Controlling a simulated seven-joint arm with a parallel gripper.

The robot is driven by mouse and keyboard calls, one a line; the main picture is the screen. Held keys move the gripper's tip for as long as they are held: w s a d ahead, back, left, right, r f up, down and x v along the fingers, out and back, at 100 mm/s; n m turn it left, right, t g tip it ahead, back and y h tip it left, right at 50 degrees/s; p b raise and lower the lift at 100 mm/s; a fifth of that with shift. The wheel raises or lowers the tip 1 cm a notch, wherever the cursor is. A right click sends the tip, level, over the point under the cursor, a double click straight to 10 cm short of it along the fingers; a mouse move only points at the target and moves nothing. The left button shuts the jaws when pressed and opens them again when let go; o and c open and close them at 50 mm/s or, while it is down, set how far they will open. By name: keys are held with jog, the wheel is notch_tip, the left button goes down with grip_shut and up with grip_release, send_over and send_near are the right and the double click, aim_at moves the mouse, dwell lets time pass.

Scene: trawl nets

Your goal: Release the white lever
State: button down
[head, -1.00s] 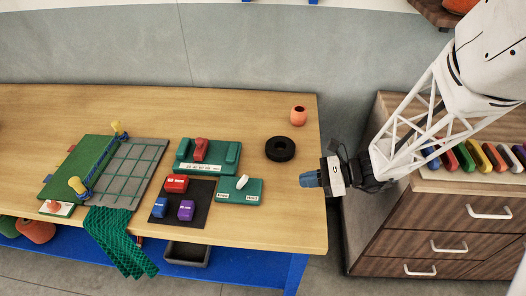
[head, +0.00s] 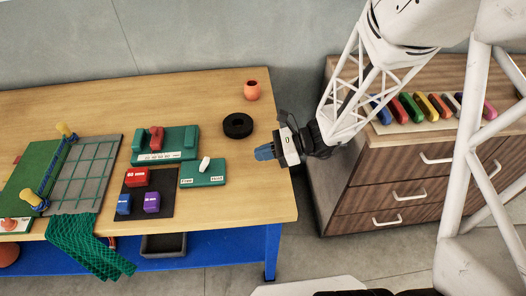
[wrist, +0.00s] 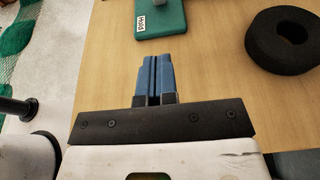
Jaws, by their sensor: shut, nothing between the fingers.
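The white lever (head: 205,163) stands on a small green base (head: 203,177) with two white labels, on the wooden table right of the dark mat.
A green block with a red lever (head: 156,138) and a dark mat (head: 133,205) with red, blue and purple blocks lie left. A wooden drawer cabinet (head: 400,190) stands right.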

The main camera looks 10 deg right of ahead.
aim_at(206, 158)
jog(key=shift+x, duration=4.05)
jog(key=shift+a, duration=0.4)
jog(key=shift+a+r, duration=0.45)
jog(key=shift+a, duration=0.3)
jog(key=shift+a+r, duration=0.45)
jog(key=shift+a, duration=0.35)
jog(key=shift+a+r+h, duration=0.45)
jog(key=shift+r+h, duration=0.1)
jog(key=shift+h, duration=0.55)
jog(key=shift+a+r+h, duration=0.4)
jog(key=shift+a+h, duration=0.1)
jog(key=shift+h, duration=0.4)
jog(key=shift+a+r+h, duration=0.2)
jog(key=shift+a+h, duration=0.25)
jog(key=shift+h, duration=0.5)
jog(key=shift+a+r+h, duration=0.25)
jog(key=shift+a+h, duration=0.25)
jog(key=shift+h, duration=0.45)
jog(key=shift+r, duration=0.2)
jog(key=shift+r, duration=0.6)
